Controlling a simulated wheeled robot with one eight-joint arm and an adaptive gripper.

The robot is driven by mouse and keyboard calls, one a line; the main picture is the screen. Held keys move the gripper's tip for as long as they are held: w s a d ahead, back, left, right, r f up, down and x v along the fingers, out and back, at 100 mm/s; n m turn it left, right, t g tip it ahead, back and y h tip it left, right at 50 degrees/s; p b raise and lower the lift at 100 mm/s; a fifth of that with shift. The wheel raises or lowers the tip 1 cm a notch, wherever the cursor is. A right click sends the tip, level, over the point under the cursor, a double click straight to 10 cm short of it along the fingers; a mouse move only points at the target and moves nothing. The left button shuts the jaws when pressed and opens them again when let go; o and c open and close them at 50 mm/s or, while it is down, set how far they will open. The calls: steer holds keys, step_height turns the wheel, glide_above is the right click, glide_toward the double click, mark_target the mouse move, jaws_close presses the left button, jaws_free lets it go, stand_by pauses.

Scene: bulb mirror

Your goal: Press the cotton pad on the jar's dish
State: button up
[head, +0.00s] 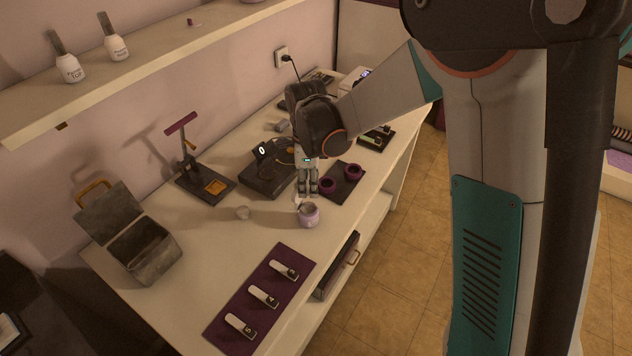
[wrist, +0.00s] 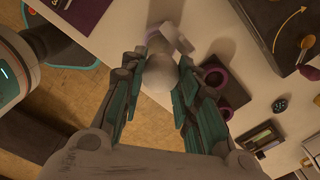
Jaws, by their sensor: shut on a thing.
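My gripper (head: 308,190) points down over the white table, just behind the small lilac jar (head: 309,216). In the wrist view, my gripper's fingers (wrist: 158,66) are closed in on a pale, rounded thing that looks like the cotton pad (wrist: 157,76). A white piece shows at the fingertips in the head view, but I cannot tell its outline. The jar's top faces up in the head view. Its dish is too small to make out, and I cannot tell whether the pad touches it.
Two dark purple rings (head: 335,178) sit on a black mat right of my gripper. A dark box device (head: 268,178) stands behind left. An open metal box (head: 135,238) stands far left.

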mark_target(310, 208)
steer(key=shift+f, duration=0.1)
steer(key=shift+f+b, duration=1.95)
steer(key=shift+f, duration=1)
steer(key=shift+f, duration=0.35)
steer(key=shift+s+f+b, duration=0.15)
steer(key=shift+b, duration=0.35)
stand_by(0.4)
steer(key=shift+r+p, duration=2.3)
steer(key=shift+r, duration=1.3)
